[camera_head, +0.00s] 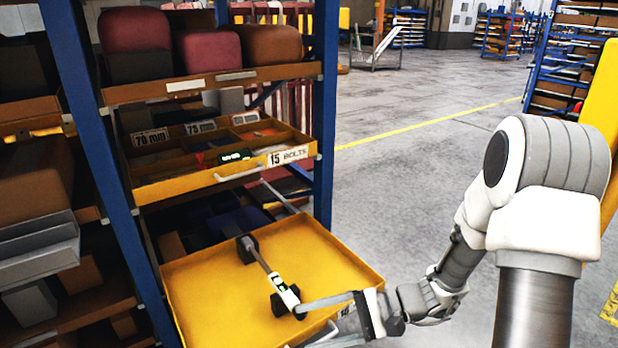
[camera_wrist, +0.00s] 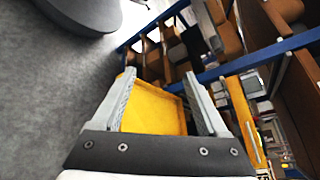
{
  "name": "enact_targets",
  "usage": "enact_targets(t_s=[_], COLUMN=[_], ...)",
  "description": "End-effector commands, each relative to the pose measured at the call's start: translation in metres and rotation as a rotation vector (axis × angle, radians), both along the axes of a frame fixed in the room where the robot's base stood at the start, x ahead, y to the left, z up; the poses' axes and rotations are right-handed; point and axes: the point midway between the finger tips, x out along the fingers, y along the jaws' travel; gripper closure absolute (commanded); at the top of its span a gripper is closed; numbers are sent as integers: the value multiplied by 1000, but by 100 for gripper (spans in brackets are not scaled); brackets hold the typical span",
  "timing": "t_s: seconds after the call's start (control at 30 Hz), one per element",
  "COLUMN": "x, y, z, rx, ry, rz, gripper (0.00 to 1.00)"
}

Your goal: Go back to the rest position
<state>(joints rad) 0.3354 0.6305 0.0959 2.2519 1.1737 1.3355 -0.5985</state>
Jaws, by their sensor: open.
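A dumbbell-like casting (camera_head: 263,262) lies in the pulled-out lower yellow drawer (camera_head: 345,268) in the head view. It has a dark round weight at each end, a thin bar and a green-lit label. My gripper (camera_head: 315,318) is at the drawer's front right edge, close to the casting's near end. In the wrist view my gripper (camera_wrist: 159,76) is open, and the yellow drawer (camera_wrist: 150,108) shows beyond and between its fingers. No object is held. I cannot tell whether a finger touches the drawer; the casting is not seen in the wrist view.
Above is a yellow drawer labelled 15 BOLTS (camera_head: 287,156) with divided compartments. A blue rack post (camera_head: 325,100) stands beside it. Padded brown and red blocks (camera_head: 208,52) fill the upper shelf. The grey floor (camera_head: 420,170) to the right is clear.

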Motion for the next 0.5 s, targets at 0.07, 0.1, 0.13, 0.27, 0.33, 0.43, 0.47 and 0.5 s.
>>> enact_targets(t_s=[0.07, 0.1, 0.13, 0.27, 0.33, 0.43, 0.47, 0.5], x=[-12, -18, -23, -41, -50, -62, -65, -69], y=[0, -1, -2, -9, -14, -22, -25, -29], z=[17, 24, 28, 46, 54, 67, 71, 76], rx=[-78, -117, -147, -282, -357, -467, -499, -543], ry=[-42, -60, -73, -137, -172, -229, -248, -272], rz=[67, 98, 120, 206, 244, 290, 302, 316], gripper=[24, 24, 24, 24, 24, 24, 24, 24])
